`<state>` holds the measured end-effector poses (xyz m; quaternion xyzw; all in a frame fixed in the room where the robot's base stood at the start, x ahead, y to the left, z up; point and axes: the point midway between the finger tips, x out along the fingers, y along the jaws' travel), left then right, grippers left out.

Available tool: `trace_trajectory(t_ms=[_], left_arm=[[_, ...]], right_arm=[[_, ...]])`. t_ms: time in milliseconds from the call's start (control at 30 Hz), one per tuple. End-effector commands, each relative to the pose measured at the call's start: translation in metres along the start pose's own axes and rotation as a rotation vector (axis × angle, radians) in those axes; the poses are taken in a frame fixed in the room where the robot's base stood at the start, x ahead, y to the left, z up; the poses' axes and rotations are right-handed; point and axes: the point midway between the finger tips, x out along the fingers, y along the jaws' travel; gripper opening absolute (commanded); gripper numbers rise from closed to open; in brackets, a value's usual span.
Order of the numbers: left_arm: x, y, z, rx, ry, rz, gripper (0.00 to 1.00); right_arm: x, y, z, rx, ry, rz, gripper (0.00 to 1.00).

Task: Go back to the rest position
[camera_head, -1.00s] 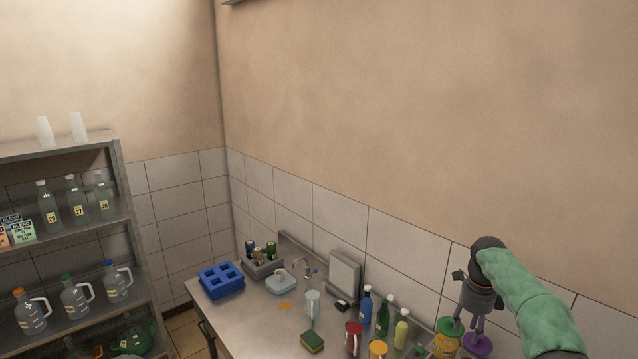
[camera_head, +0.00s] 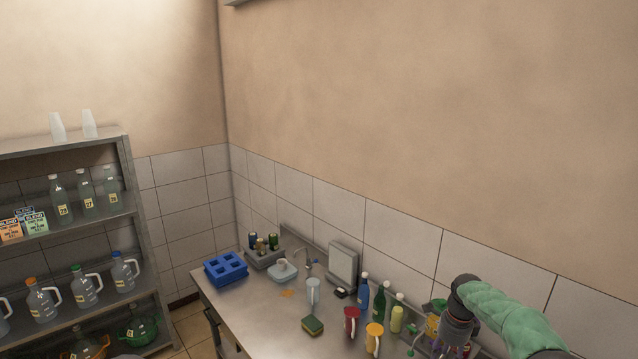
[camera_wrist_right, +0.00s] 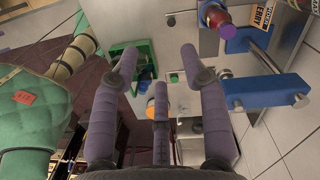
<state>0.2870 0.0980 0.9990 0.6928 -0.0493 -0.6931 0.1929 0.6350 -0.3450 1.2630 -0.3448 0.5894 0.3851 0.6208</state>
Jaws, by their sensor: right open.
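My right gripper (camera_head: 452,350) hangs low at the right end of the counter in the head view, at the end of my green-sleeved arm. It hides part of the objects behind it. In the right wrist view the purple fingers of my right gripper (camera_wrist_right: 158,66) are spread, with nothing held between them. My left gripper is in neither view.
The steel counter (camera_head: 255,318) holds a blue crate (camera_head: 226,268), a sponge (camera_head: 312,325), a red mug (camera_head: 351,322), a yellow-orange mug (camera_head: 374,338) and several bottles, close left of my right gripper. A shelf (camera_head: 85,236) with jugs stands left.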

Motion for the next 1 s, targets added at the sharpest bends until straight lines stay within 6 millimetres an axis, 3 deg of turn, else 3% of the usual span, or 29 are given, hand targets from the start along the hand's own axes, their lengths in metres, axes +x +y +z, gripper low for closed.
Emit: trace_trajectory(t_ms=[167,267,400,600,800,1000], left_arm=[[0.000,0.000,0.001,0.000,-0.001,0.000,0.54],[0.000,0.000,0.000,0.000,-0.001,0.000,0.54],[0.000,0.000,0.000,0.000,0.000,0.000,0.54],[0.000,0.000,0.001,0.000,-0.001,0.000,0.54],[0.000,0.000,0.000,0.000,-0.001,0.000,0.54],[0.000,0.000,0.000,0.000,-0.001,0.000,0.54]], right_arm=[[0.070,0.029,0.017,-0.237,-0.048,0.028,0.45],[0.121,0.059,0.030,-0.425,-0.095,0.037,0.45],[0.189,0.117,0.043,-0.706,-0.168,0.031,0.45],[0.259,0.218,0.048,-1.072,-0.254,-0.006,0.45],[0.291,0.313,0.039,-1.373,-0.296,-0.056,0.45],[0.297,0.377,0.026,-1.575,-0.304,-0.088,0.45]])
